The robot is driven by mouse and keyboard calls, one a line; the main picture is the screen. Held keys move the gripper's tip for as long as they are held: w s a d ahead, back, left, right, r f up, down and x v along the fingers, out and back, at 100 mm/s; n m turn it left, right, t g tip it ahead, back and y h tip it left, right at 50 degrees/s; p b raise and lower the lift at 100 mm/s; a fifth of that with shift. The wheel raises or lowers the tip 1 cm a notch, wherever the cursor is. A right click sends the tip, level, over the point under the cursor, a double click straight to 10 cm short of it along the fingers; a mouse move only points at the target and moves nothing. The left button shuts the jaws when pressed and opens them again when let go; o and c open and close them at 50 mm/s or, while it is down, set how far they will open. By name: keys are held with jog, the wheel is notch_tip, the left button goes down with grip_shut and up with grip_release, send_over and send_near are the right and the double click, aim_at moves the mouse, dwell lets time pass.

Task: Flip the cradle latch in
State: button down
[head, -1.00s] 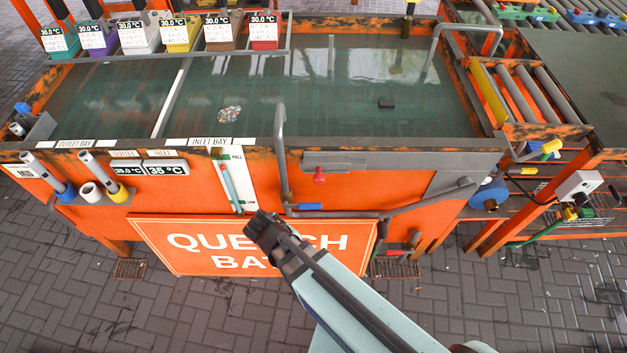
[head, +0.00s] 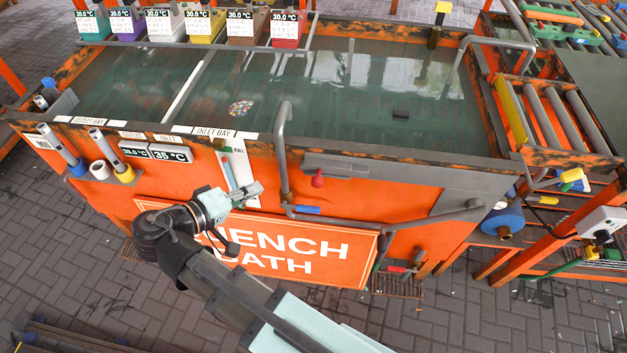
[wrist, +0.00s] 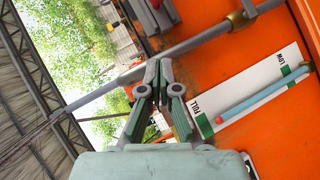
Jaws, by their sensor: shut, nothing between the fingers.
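My gripper (head: 256,192) is shut and empty in front of the orange tank's front wall (head: 385,199), by the white level gauge (head: 239,163). In the wrist view the closed fingers (wrist: 158,66) point up the picture, left of the gauge strip (wrist: 248,98) and over a grey pipe (wrist: 194,42). I cannot tell for sure which part is the cradle latch. A red knob (head: 317,179) hangs under a grey bracket (head: 345,169) on the wall, right of my gripper. A roller cradle (head: 549,112) with a yellow side bar (head: 511,111) stands at the tank's right end.
A grey vertical pipe (head: 282,148) with a blue lever (head: 306,210) rises just right of my gripper. A sign (head: 330,249) hangs below. Yellow-handled valves (head: 570,175) and a white box (head: 604,222) sit at the right.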

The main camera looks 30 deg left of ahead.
jog(key=shift+d+r+m, duration=0.15)
jog(key=shift+d+m, duration=0.05)
jog(key=shift+m, duration=0.1)
jog(key=shift+h, duration=0.3)
send_near(316, 174)
jog(key=w+a, duration=0.2)
jog(key=w, duration=0.1)
jog(key=shift+w+d+f+p, duration=0.2)
jog(key=shift+d+f, duration=0.05)
jog(key=shift+d, duration=0.35)
jog(key=shift+w+d+f+p, duration=0.15)
jog(key=shift+w+d+f, duration=0.1)
jog(key=shift+d, duration=0.3)
jog(key=shift+w+d+f+p, duration=0.2)
jog(key=shift+d+f, duration=0.05)
jog(key=shift+d, duration=0.35)
